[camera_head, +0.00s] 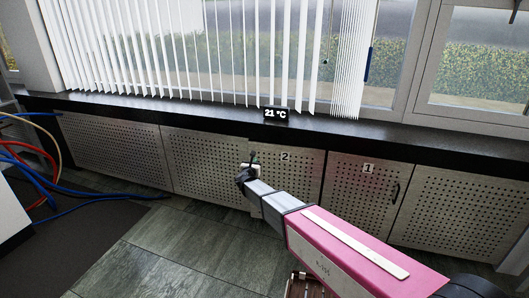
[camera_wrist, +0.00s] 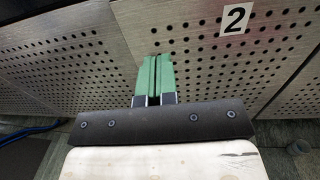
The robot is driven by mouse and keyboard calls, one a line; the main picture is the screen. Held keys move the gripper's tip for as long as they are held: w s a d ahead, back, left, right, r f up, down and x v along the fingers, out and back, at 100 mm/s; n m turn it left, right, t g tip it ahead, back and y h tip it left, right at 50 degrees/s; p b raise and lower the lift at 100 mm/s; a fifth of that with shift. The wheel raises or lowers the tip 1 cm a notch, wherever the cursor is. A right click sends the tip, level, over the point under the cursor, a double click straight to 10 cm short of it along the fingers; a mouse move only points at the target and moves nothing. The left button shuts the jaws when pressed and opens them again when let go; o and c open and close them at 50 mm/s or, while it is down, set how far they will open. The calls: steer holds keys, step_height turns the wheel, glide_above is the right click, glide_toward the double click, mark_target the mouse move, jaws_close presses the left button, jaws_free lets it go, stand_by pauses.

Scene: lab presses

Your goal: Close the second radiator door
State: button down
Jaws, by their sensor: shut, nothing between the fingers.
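The second radiator door (camera_head: 290,180) is a perforated metal panel with a white label "2", below the dark sill. In the wrist view the door (camera_wrist: 215,70) fills the upper middle, its left edge running beside a neighbouring panel. It looks nearly in line with the panels around it; I cannot tell whether it is fully flush. My gripper (camera_head: 252,158) is at the door's upper left edge. Its green fingers (camera_wrist: 156,75) are together, empty, and in front of the door's left part. Whether they touch it is unclear. No handle shows on this door.
Door "1" (camera_head: 366,190), with a dark handle (camera_head: 396,192), is to the right. More perforated panels (camera_head: 207,165) are to the left. Cables (camera_head: 40,170) lie at the left. The tiled floor (camera_head: 170,250) in front is mostly clear.

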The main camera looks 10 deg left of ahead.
mark_target(262, 147)
steer(key=w, duration=1.4)
steer(key=shift+a, duration=0.1)
